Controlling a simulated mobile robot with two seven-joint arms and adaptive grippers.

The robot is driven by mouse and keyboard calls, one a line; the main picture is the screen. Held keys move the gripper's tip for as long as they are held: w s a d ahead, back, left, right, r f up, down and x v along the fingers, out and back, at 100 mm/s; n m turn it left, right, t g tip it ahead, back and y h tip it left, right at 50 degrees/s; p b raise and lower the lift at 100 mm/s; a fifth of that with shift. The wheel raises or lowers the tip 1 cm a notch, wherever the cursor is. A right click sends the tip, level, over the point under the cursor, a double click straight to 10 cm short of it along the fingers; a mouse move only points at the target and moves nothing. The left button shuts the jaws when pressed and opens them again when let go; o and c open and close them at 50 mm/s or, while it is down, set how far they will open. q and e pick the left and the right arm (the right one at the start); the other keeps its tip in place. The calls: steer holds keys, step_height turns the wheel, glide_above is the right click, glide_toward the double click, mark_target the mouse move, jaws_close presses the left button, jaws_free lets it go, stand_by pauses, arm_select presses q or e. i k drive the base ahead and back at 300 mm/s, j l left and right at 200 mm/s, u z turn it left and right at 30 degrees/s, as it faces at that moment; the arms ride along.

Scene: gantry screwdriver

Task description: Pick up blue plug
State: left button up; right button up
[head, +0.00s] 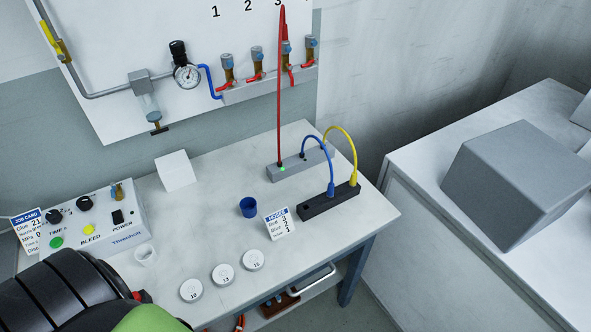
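The blue plug (331,189) stands upright in the black socket block (318,206) on the table's right side. Its blue cable arches up and back to the grey socket block (290,168) behind it. The yellow plug (353,179) sits in the same black block, just right of the blue plug, on a yellow cable. A black hole shows at the block's left end. Neither of my grippers is in view; part of my own arm fills the lower left corner, well away from the blue plug.
A red hose rises from the grey block. A blue cup (248,207) and a hoses card (279,224) stand left of the black block. A control box (95,222) and round numbered discs (225,274) are farther left. Bare tabletop lies in front of the black block.

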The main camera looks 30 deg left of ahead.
mark_target(330, 194)
steer(key=j+u, duration=0.2)
steer(key=u, duration=0.35)
steer(key=i+l+u, duration=0.3)
steer(key=u, duration=0.2)
steer(key=i+l+u, duration=0.25)
steer(key=l+u, duration=0.25)
steer(key=j, duration=0.1)
